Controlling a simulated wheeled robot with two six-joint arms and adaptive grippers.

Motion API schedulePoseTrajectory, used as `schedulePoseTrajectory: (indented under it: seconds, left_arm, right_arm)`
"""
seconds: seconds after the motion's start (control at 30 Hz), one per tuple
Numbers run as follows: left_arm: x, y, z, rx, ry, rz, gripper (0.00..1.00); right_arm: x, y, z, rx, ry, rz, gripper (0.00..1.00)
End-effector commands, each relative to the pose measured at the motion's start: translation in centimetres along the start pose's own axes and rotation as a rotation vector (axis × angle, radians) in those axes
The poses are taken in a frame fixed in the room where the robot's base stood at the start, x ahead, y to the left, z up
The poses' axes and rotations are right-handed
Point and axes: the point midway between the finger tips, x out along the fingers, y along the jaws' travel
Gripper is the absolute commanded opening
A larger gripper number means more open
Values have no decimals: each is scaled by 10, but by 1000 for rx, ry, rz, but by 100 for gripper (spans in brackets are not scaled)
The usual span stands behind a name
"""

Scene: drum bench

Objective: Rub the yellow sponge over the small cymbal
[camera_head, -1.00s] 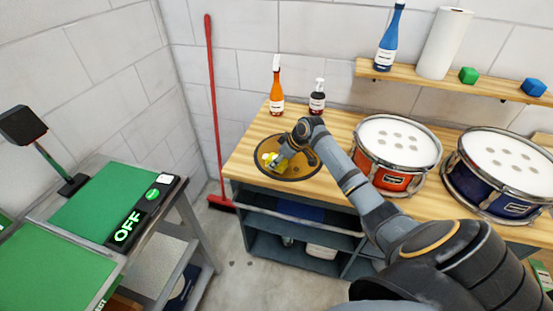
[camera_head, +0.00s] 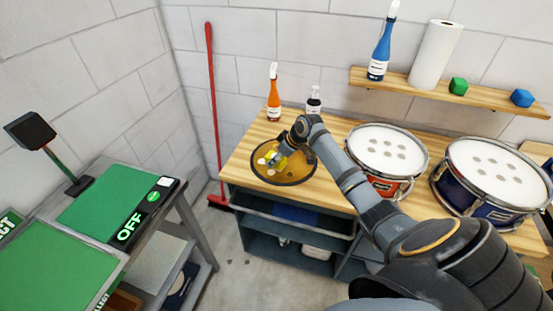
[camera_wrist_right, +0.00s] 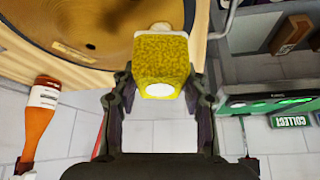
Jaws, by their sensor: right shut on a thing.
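The small cymbal (camera_head: 300,173) is a round bronze disc with a dark rim, lying at the left end of the wooden bench top. It fills the upper left of the right wrist view (camera_wrist_right: 85,25). My right gripper (camera_head: 284,156) is shut on the yellow sponge (camera_wrist_right: 160,60), seen between its fingers (camera_wrist_right: 160,78) in the wrist view. The sponge (camera_head: 275,160) is over the cymbal's left part; I cannot tell whether it touches. Pale spots show on the cymbal beside it. The gripper hides part of the cymbal. My left gripper is not in view.
An orange bottle (camera_head: 273,100) and a dark pump bottle (camera_head: 313,103) stand behind the cymbal. A red drum (camera_head: 372,183) and a blue drum (camera_head: 468,208) stand to its right. A green-topped table (camera_head: 105,210) with an OFF panel is at left.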

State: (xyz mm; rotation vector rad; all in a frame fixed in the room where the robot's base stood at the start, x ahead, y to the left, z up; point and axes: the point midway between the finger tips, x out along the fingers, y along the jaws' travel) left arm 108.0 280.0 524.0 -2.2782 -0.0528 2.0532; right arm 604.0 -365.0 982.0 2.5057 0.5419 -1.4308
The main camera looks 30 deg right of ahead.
Motion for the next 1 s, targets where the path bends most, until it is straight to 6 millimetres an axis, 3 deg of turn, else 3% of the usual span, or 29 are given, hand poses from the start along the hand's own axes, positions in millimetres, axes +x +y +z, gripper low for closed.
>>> schedulePoseTrajectory:
  seconds: [0.47, 0.87, 1.0]
  left_arm:
    - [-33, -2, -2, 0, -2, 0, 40]
    - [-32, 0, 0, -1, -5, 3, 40]
    - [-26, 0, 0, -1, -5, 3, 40]
  right_arm:
    - [-28, 1, -20, 9, 0, 5, 20]
    - [-28, 0, -21, 8, 1, 5, 20]
    - [-41, -17, -29, -26, 3, -11, 20]
